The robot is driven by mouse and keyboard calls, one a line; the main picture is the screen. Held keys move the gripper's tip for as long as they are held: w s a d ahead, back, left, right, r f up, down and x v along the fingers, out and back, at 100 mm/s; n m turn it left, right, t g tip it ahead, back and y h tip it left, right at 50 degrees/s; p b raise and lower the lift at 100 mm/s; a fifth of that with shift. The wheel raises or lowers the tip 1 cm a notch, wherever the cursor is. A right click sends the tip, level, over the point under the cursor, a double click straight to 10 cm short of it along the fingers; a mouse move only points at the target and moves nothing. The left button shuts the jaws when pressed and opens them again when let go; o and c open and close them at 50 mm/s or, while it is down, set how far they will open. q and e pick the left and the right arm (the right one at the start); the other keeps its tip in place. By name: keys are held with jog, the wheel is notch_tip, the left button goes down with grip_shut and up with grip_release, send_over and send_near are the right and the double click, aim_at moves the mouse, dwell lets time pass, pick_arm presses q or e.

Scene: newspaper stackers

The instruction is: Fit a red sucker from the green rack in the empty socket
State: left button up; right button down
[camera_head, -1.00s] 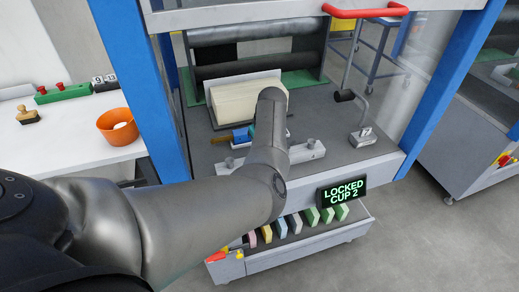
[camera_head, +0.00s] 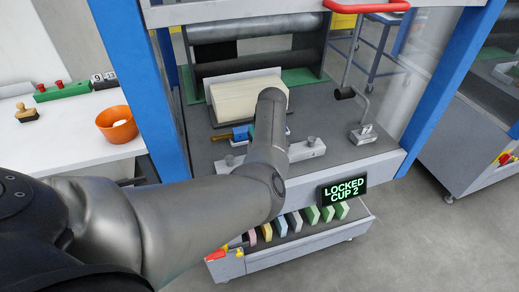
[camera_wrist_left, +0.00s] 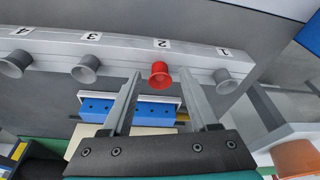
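In the left wrist view a grey bar (camera_wrist_left: 120,48) has labels 1 to 4. A red sucker (camera_wrist_left: 160,78) sits at label 2, its flared mouth facing the camera. Grey suckers (camera_wrist_left: 85,70) sit at labels 1, 3 and 4. My left gripper (camera_wrist_left: 161,73) is open, one finger on each side of the red sucker, with gaps to both. In the head view my arm hides the gripper and the red sucker. The green rack (camera_head: 62,92) on the white table holds two red suckers (camera_head: 41,88). My right gripper is not in view.
A display (camera_head: 342,190) reads "LOCKED CUP 2". A paper stack (camera_head: 245,100) stands behind my arm. A crank handle (camera_head: 346,94) is to the right, and blue posts (camera_head: 140,80) frame the machine. An orange bowl (camera_head: 116,126) stands on the table.

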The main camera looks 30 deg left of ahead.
pick_arm(q)
jog(key=shift+o, duration=0.5)
jog(key=shift+r, duration=0.1)
